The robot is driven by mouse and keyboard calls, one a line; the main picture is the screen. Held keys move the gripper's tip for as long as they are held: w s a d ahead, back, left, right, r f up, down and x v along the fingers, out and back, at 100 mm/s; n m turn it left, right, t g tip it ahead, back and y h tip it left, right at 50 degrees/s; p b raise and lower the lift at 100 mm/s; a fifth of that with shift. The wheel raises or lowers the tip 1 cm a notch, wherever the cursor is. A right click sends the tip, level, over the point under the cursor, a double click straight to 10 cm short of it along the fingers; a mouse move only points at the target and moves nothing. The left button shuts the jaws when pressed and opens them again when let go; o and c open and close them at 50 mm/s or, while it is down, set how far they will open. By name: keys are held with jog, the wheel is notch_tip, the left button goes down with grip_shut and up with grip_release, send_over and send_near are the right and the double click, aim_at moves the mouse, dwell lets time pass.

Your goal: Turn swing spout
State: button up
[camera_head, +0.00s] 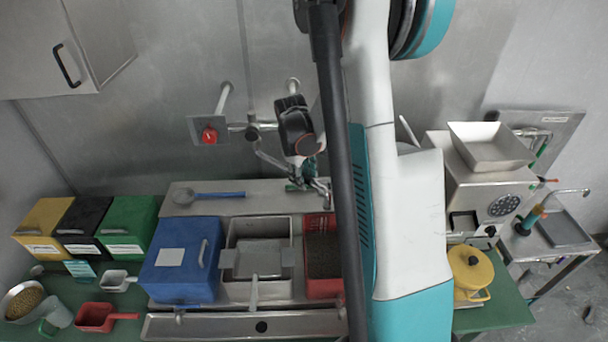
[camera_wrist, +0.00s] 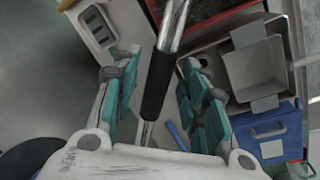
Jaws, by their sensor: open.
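The metal swing spout (camera_head: 268,157) comes off the wall pipe in the head view and runs down and right to my gripper (camera_head: 305,178). Part of it is hidden behind my wrist. In the wrist view, the spout with its black sleeve (camera_wrist: 158,84) lies lengthwise between the two teal fingers of my gripper (camera_wrist: 157,68). The fingers are apart, one on each side, with visible gaps to the sleeve. I cannot tell how deep the sleeve sits between them.
A red valve knob (camera_head: 209,135) is on the wall, left of the spout. Below are a blue bin (camera_head: 180,262), a grey sink-like container (camera_head: 258,230) and a red bin (camera_head: 322,255). A blue-handled ladle (camera_head: 215,195) lies on the steel shelf. A machine with a hopper (camera_head: 488,148) stands right.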

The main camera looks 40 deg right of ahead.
grip_shut()
jog(key=shift+a, duration=0.1)
jog(key=w+a+m+g+b, duration=0.1)
jog(key=w+a+m+b, duration=0.3)
jog(key=a, duration=1.2)
jog(key=shift+a+m+g+b, duration=0.35)
jog(key=shift+m+b, duration=1.1)
jog(key=shift+m, duration=1.35)
jog(key=shift+w, duration=0.1)
